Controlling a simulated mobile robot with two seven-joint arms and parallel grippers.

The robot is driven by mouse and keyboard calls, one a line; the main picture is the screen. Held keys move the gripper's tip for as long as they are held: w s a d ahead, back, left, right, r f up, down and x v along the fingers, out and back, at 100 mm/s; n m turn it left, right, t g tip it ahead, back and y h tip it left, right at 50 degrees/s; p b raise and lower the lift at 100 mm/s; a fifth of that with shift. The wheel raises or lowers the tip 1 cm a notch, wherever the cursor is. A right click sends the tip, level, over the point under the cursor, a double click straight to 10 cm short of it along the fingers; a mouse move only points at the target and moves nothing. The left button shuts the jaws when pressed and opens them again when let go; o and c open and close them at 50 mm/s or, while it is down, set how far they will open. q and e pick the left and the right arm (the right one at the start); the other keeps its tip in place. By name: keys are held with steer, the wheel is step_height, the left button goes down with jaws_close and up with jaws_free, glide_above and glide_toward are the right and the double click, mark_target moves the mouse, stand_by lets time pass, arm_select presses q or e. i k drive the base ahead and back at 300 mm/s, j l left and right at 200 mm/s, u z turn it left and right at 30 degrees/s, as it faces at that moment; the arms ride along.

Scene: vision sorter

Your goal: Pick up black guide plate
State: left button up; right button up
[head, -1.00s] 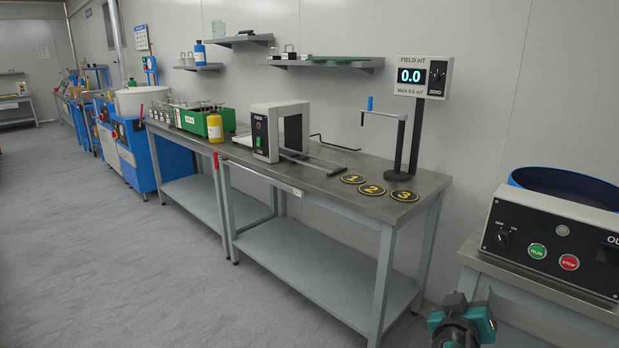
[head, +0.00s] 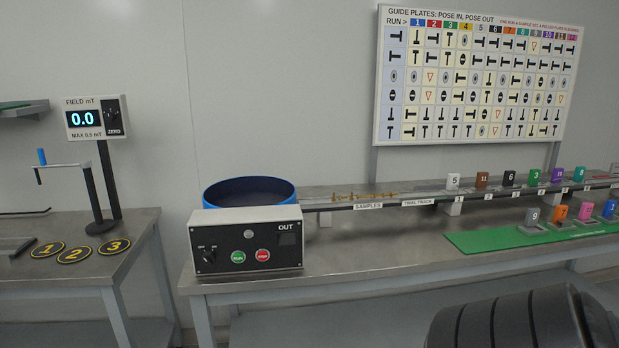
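The black guide plate (head: 508,178), marked 6, stands upright on the rail of the trial track in the right half of the head view. A brown plate marked 11 (head: 482,180) stands to its left and a green plate marked 3 (head: 533,177) to its right, both apart from it. Neither of my grippers is in view. A black ribbed part of my own body fills the bottom right corner.
More plates stand on a green mat (head: 480,241) in front of the rail. A control box (head: 246,240) and blue bowl (head: 248,191) stand left of the track. A pose chart (head: 478,75) hangs behind. A gap separates this bench from the left bench (head: 75,260).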

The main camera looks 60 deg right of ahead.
mark_target(509, 177)
steer(key=z, duration=3.45)
steer(key=i+l, duration=0.3)
steer(key=i, duration=0.2)
steer(key=i+l, duration=0.35)
steer(key=i+l+u, duration=0.1)
steer(key=i+l, duration=0.2)
steer(key=i, duration=0.3)
